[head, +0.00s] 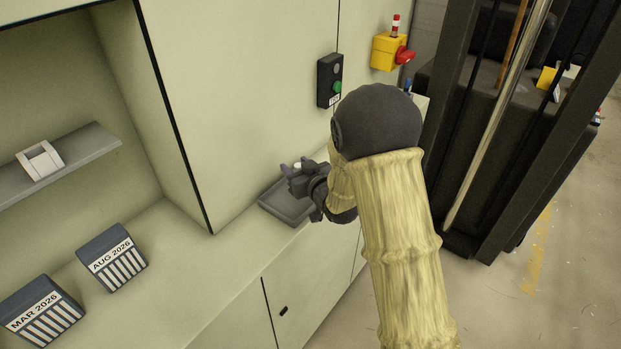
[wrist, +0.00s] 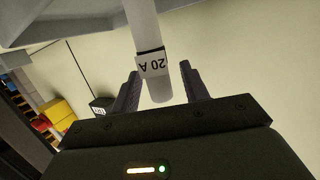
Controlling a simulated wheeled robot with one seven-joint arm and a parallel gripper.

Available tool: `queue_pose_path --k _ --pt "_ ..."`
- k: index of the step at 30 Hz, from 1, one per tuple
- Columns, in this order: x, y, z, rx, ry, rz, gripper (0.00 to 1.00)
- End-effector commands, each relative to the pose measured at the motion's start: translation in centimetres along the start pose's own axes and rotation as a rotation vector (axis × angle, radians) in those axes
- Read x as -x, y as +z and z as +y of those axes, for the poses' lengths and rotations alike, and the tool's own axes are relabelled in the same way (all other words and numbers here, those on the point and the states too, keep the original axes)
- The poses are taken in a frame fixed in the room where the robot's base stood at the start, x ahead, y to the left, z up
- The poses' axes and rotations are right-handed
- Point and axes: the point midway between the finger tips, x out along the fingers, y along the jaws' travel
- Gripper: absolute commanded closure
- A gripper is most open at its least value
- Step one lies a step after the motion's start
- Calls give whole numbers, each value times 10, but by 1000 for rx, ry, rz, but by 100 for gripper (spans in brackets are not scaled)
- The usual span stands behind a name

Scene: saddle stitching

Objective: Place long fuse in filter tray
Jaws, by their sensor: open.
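A long white fuse (wrist: 145,32) with a black band and a "20 A" label shows in the wrist view, its near end between my fingertips. My gripper (wrist: 157,88) is open, with one dark finger on each side of the fuse and gaps visible. The grey tray edge (wrist: 50,22) also shows at the top of the wrist view. My arm hides the tray's right part.
Two dark striped boxes, marked AUG 2026 (head: 112,257) and MAR 2026 (head: 42,312), stand on the counter at left. A grey shelf (head: 85,152) carries a white holder (head: 40,160). A black button box (head: 330,80) and yellow switch (head: 388,51) are on the wall.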

Motion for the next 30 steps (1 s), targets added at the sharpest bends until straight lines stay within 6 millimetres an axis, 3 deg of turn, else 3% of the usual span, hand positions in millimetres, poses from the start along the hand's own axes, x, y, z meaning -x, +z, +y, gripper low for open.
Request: queue_pose_path --k 16,21,30 --pt "97 0 0 1 0 3 55" --pt "110 0 -1 0 -1 2 55" --pt "110 0 -1 0 -2 1 55"
